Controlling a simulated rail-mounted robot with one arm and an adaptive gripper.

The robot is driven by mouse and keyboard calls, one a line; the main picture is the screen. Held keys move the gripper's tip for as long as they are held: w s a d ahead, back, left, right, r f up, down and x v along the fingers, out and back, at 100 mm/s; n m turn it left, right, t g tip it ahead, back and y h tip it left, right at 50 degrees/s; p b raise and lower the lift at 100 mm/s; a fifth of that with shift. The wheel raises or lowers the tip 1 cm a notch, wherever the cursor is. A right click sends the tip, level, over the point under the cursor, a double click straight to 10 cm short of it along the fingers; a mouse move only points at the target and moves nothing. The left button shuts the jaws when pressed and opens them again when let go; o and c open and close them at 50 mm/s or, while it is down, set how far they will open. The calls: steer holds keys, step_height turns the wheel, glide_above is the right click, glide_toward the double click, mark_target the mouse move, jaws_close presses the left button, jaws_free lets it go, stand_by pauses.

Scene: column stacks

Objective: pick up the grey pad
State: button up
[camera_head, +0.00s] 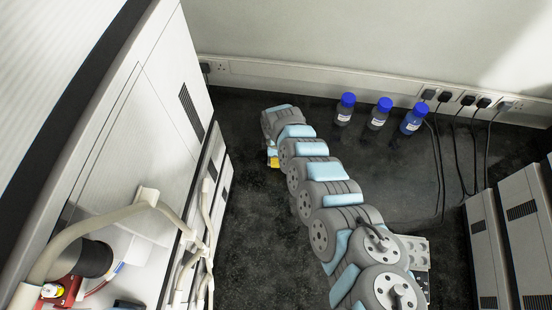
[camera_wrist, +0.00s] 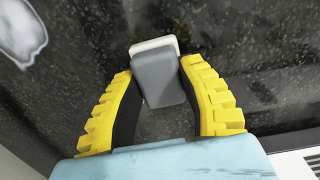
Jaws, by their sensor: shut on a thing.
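The grey pad (camera_wrist: 160,78) is a small rounded block with a white layer along its far edge. It sits between the two yellow-and-black fingers of my gripper (camera_wrist: 158,92) in the wrist view. The fingers touch it on both sides, and my gripper is shut on it. Dark speckled bench top shows around the pad; I cannot tell whether the pad touches it. In the head view my gripper (camera_head: 273,160) shows only as a bit of yellow at the far end of my arm, beside the left-hand cabinet. The pad is hidden there.
Three blue-capped bottles stand along the back wall, left (camera_head: 344,110), middle (camera_head: 379,115) and right (camera_head: 413,120). Tall white cabinets (camera_head: 150,120) with pale tubing line the left. Grey units (camera_head: 500,245) and black cables stand at right.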

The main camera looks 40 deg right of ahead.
step_height(320, 180, up, 3)
steer(key=shift+d+r+p, duration=0.1)
steer(key=shift+p, duration=0.5)
steer(key=shift+s+r, duration=0.15)
steer(key=shift+r, duration=0.15)
steer(key=s+a+r+p, duration=0.9)
steer(key=s+p, duration=0.1)
steer(key=p, duration=0.2)
steer(key=shift+a+p, duration=0.25)
steer(key=shift+p, duration=0.05)
steer(key=shift+r, duration=0.1)
